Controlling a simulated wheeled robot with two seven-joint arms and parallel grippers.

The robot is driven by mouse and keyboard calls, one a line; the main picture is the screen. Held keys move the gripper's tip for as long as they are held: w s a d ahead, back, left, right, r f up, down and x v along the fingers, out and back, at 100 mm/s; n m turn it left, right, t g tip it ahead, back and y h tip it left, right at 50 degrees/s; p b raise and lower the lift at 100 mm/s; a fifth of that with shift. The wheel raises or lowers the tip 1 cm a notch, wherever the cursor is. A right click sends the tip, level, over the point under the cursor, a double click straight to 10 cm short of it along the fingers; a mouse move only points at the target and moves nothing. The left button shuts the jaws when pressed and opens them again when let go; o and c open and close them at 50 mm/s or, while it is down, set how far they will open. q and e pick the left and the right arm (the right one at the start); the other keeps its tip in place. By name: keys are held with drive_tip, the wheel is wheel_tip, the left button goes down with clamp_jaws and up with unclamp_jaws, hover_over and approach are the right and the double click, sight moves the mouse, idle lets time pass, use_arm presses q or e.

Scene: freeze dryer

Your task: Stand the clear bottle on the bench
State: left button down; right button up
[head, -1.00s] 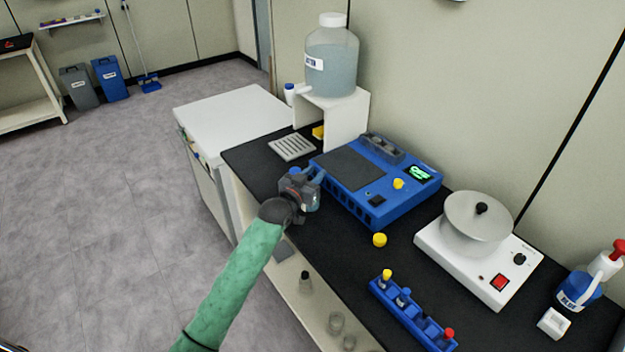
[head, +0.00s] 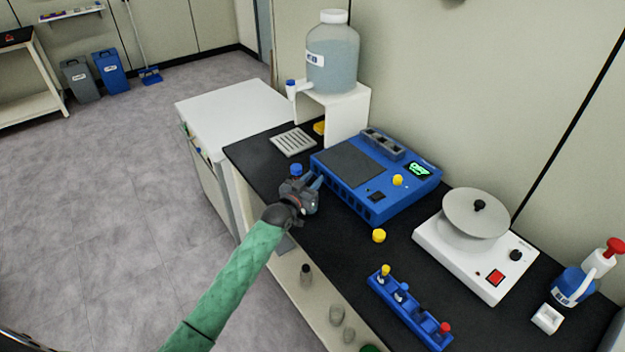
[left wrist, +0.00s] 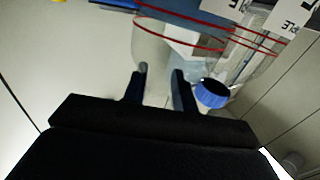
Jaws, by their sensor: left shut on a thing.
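My left gripper (head: 304,194) is over the front edge of the black bench, to the left of the blue device. It also shows in the left wrist view (left wrist: 160,88), with its fingers shut on the clear bottle (left wrist: 152,50). The bottle is see-through with red lines around it; the gripper hides most of it in the head view. A blue cap (head: 296,170) shows just behind the gripper, and a blue cap appears beside the right finger in the wrist view (left wrist: 212,93). I cannot tell whether the bottle's base touches the bench (head: 335,240). My right gripper is not in view.
The blue device (head: 400,190) stands close to the gripper's right. A yellow cap (head: 379,236), a blue tube rack (head: 410,312) and a white device (head: 475,265) stand farther right. A grey slotted tray (head: 292,142) lies behind. Bare bench shows around the yellow cap.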

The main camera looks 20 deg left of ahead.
use_arm(q)
drive_tip(key=shift+f, duration=0.15)
drive_tip(key=c, duration=1.3)
unclamp_jaws()
drive_tip(key=shift+o, duration=0.9)
use_arm(e)
drive_tip(key=shift+r, duration=0.1)
use_arm(q)
drive_tip(key=shift+r, duration=0.2)
use_arm(e)
drive_tip(key=shift+d, duration=0.1)
use_arm(q)
drive_tip(key=shift+s+a+f, duration=0.1)
drive_tip(key=shift+s+f, duration=0.1)
drive_tip(key=shift+s, duration=0.15)
drive_tip(key=b+v, duration=0.3)
drive_tip(key=v, duration=0.8)
drive_tip(key=shift+s+r+b, duration=0.15)
drive_tip(key=shift+r+b, duration=0.05)
drive_tip(key=shift+b, duration=0.2)
use_arm(e)
drive_tip(key=w+a+r, duration=0.3)
drive_tip(key=r, duration=0.4)
drive_tip(key=shift+r+g, duration=0.4)
drive_tip(key=shift+s+a, duration=0.1)
